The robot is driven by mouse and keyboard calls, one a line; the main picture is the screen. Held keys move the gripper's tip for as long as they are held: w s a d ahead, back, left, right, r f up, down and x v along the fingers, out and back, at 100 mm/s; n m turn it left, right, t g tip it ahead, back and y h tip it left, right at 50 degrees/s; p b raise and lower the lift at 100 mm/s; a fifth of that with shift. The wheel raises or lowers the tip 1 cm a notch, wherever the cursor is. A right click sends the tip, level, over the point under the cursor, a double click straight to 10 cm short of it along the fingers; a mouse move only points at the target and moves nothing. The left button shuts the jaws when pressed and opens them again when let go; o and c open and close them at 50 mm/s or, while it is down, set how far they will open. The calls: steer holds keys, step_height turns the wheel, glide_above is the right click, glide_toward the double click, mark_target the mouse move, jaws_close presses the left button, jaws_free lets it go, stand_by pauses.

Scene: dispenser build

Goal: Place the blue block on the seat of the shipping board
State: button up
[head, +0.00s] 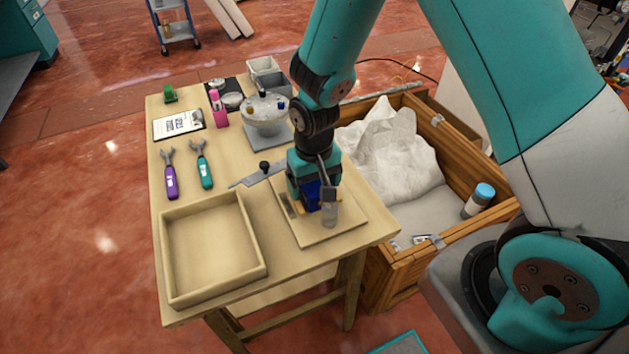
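The blue block (312,194) is low over the shipping board, right under my wrist, and partly hidden by it. The shipping board (348,224) is a pale square plate at the table's front right. Tan pieces show at the block's foot, and the seat is mostly covered from view. My gripper (315,202) points down at the block, with one grey finger along its right side. The other finger is not clear, so I cannot tell whether the gripper holds the block or whether the block rests on the seat.
An empty wooden tray (262,262) stands left of the board. Behind are a dispenser bowl (266,122), purple (171,180) and teal (205,172) tools, a pink tool (218,108) and a clipboard (178,124). A wooden crate (395,262) with white wrapping adjoins the table's right side.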

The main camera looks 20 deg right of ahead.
step_height(320, 180, up, 12)
steer(key=s+a+r+n+y, duration=0.2)
steer(key=s+r, duration=0.4)
steer(key=s, duration=0.3)
steer(key=s+a+r+n+y, duration=0.2)
steer(key=s+r+n, duration=0.3)
steer(key=s+r, duration=0.2)
steer(key=s, duration=0.2)
steer(key=shift+s+a+r+p, duration=0.2)
steer(key=shift+s+p, duration=0.1)
steer(key=shift+p, duration=0.05)
